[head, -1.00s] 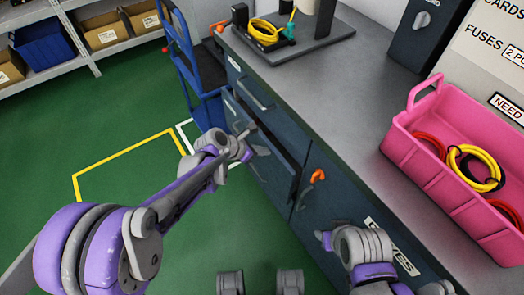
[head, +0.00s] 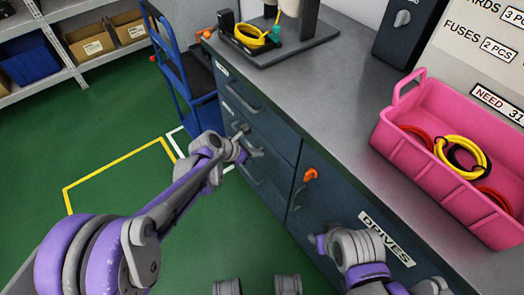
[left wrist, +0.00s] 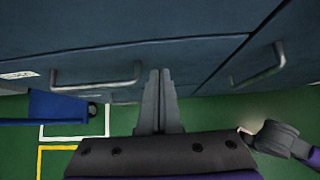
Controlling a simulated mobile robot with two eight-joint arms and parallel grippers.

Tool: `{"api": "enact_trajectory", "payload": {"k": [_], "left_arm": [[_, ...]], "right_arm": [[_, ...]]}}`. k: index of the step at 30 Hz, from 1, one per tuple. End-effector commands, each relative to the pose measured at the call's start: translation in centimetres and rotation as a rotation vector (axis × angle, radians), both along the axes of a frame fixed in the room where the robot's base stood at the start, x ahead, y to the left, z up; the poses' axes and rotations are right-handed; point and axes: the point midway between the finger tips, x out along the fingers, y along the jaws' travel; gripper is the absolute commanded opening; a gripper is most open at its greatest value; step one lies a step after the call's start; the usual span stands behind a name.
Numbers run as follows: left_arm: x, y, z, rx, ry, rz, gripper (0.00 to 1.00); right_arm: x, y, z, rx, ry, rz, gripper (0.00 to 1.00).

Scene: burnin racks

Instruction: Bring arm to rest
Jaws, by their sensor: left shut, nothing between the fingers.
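My left gripper (head: 250,147) is shut and empty in front of the drawers of the dark blue bench cabinet (head: 280,150). In the left wrist view its two fingers (left wrist: 160,98) lie together, pointing at the drawer fronts, just right of a grey bar handle (left wrist: 97,77). I cannot tell whether the fingertips touch the cabinet. The drawer fronts look flush. My right arm (head: 352,247) is folded low in front of the door marked DRIVES; its fingers do not show.
A pink bin (head: 440,190) with coiled cables stands on the grey worktop (head: 300,85). A blue trolley (head: 180,70) stands left of the cabinet. An orange-tagged door handle (head: 308,176) sticks out. Green floor (head: 100,135) is clear at left.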

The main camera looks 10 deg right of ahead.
Motion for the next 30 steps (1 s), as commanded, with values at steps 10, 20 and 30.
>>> {"api": "enact_trajectory", "payload": {"k": [10, 20, 30], "left_arm": [[-2.9, 4.9, 5.6, 0.003, 0.002, 0.001, 0.00], [-3.8, 6.3, 7.1, 0.002, 0.002, -0.001, 0.00], [-6.6, 7.8, 7.9, 0.144, -0.109, -0.142, 0.00]], "right_arm": [[-0.2, 0.0, 2.3, 0.000, -0.008, 0.000, 0.45], [-0.3, 0.0, 2.7, 0.000, -0.009, 0.000, 0.45], [-0.3, 0.0, 2.7, 0.000, -0.009, 0.000, 0.45]]}}
